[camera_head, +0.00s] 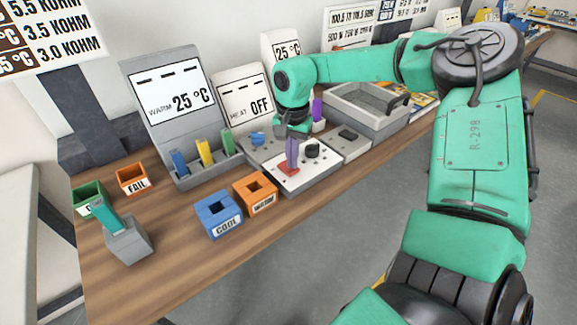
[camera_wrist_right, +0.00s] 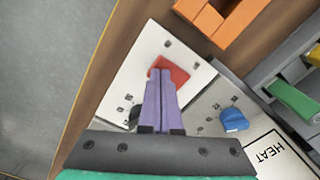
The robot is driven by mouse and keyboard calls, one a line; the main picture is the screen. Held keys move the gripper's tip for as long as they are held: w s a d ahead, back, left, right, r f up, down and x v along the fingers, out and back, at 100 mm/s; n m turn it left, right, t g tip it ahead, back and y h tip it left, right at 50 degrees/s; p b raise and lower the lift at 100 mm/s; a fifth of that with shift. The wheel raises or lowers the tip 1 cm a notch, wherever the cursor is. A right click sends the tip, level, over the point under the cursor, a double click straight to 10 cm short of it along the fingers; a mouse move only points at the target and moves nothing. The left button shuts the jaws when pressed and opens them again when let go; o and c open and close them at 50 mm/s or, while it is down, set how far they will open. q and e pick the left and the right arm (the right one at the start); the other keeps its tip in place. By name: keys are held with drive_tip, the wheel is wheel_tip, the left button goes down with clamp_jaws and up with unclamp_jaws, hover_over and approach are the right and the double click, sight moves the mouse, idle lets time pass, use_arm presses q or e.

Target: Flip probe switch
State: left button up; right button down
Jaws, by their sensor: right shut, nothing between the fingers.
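A red switch-like piece (camera_head: 288,169) sits on a white panel (camera_head: 310,178) on the bench; in the right wrist view the red piece (camera_wrist_right: 172,71) lies just past my fingertips. My right gripper (camera_head: 292,160), with purple fingers, points down over the panel. In the right wrist view its fingers (camera_wrist_right: 160,76) are together and empty, their tips overlapping the near edge of the red piece. I cannot tell whether they touch it. A black knob (camera_head: 312,150) stands beside them on the panel. My left gripper is not in view.
A blue knob (camera_head: 257,138) sits on a grey panel behind, near the HEAT sign (camera_head: 246,103). Blue and orange boxes (camera_head: 218,222) stand left of the panel. A grey block with a teal piece (camera_head: 128,243) is at front left. A grey tray (camera_head: 365,118) stands right.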

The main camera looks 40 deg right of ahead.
drive_tip(key=shift+f+b, duration=0.4)
drive_tip(key=shift+f, duration=0.05)
drive_tip(key=shift+r+p, duration=2.25)
drive_tip(key=shift+r, duration=1.35)
drive_tip(key=shift+f, duration=0.1)
